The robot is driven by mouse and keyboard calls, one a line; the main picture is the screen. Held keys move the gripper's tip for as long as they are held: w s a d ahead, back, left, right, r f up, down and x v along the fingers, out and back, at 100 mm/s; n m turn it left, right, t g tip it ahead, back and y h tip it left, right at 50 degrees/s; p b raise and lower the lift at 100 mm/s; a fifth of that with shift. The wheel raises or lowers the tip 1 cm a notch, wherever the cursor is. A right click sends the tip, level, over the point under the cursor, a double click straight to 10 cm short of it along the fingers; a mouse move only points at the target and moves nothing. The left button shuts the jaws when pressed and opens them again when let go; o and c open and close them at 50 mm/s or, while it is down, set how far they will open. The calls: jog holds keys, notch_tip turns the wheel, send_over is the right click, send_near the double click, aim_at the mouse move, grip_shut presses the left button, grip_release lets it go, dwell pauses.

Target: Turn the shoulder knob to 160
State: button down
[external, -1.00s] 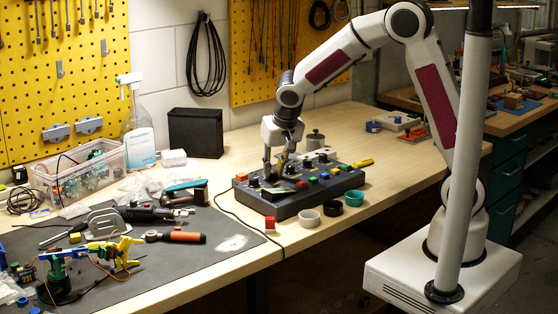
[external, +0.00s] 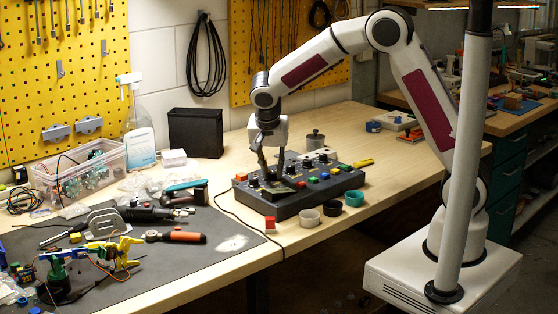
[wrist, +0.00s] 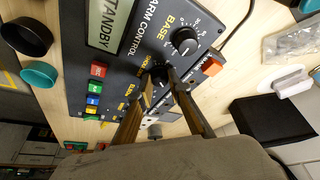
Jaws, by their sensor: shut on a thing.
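The dark arm control console (external: 312,196) lies on the bench; it also fills the upper part of the wrist view (wrist: 78,60). My gripper (external: 270,177) reaches down onto its left part. In the wrist view, my gripper's fingers (wrist: 159,79) are closed on the small black shoulder knob (wrist: 160,71), one on each side. The fingers cover much of this knob, and its pointer and scale cannot be read. The larger base knob (wrist: 185,41) stands beside it, apart from the fingers. The display (wrist: 107,24) reads STANDBY.
Coloured buttons (wrist: 95,87) line one side of the console, and an orange-red block (wrist: 212,66) is near the fingers. Several cups, including a teal one (external: 354,198), and a red cube (external: 270,223) stand in front. A black box (external: 196,132) stands behind.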

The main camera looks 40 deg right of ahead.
jog(key=shift+m, duration=0.5)
jog(key=c, duration=1.9)
grip_release()
jog(key=shift+n, duration=0.4)
jog(key=shift+s+d+n+t+y, duration=0.1)
jog(key=shift+n+t+y, duration=0.4)
jog(key=shift+n, duration=1.5)
jog(key=shift+d+n+y, duration=0.1)
jog(key=shift+n+y, duration=0.5)
jog(key=shift+n, duration=0.8)
jog(key=shift+n+y, duration=0.3)
jog(key=shift+n, duration=0.4)
jog(key=shift+d+n+y, duration=0.15)
jog(key=shift+n+y, duration=0.45)
jog(key=shift+n, duration=1)
jog(key=shift+d+n+y, duration=0.15)
jog(key=shift+n+y, duration=0.45)
jog(key=shift+n, duration=1)
